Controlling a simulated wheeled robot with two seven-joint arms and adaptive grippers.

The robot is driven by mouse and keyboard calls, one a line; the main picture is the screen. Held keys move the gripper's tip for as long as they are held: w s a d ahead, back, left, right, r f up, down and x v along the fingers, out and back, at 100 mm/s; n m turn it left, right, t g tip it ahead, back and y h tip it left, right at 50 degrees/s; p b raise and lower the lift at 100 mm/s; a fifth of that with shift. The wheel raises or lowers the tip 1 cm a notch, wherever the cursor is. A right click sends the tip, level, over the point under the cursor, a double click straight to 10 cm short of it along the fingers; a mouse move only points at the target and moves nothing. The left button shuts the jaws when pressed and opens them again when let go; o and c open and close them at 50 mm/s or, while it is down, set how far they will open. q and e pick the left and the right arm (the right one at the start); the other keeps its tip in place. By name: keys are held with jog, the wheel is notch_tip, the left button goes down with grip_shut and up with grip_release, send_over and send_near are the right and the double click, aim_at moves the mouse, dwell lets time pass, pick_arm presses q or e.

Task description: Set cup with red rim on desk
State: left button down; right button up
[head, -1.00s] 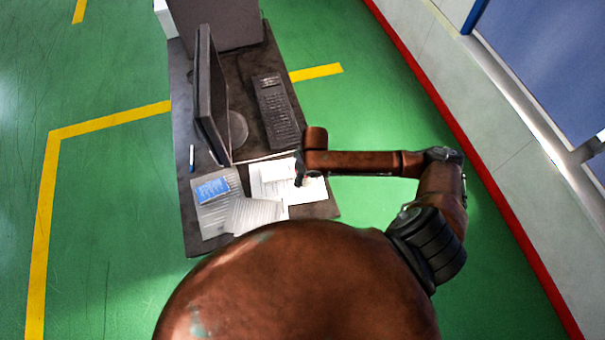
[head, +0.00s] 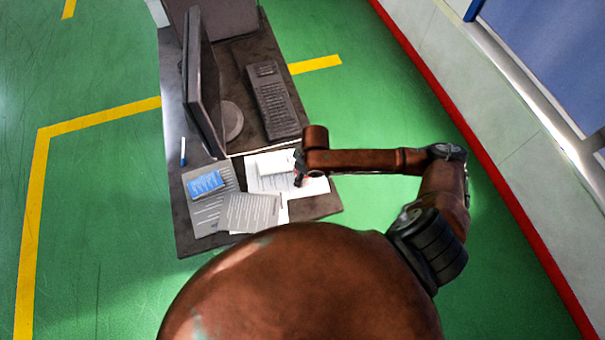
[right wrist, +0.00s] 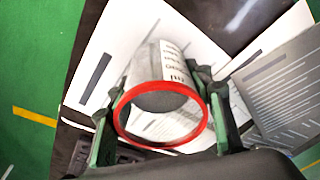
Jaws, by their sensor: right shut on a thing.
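The cup with the red rim (right wrist: 165,80) is in the right wrist view, with its rim facing the camera and dark print on its pale side. My right gripper (right wrist: 160,112) has a finger on each side of the cup and is shut on it. In the head view my right gripper (head: 300,172) is over the papers at the desk's right side; the cup is hard to tell from the papers there. The desk (head: 318,207) is dark grey. I cannot tell whether the cup touches it. My left gripper is not in view.
A monitor (head: 203,90) and a keyboard (head: 273,100) stand on the far part of the desk. White papers (head: 262,183), a grey sheet with a blue picture (head: 207,186) and a blue-white pen (head: 183,152) lie nearer. A bare patch shows at the near right corner.

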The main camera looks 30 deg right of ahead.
jog(key=shift+f, duration=0.3)
dwell(0.5)
jog(key=o, duration=1.5)
jog(key=shift+o, duration=0.2)
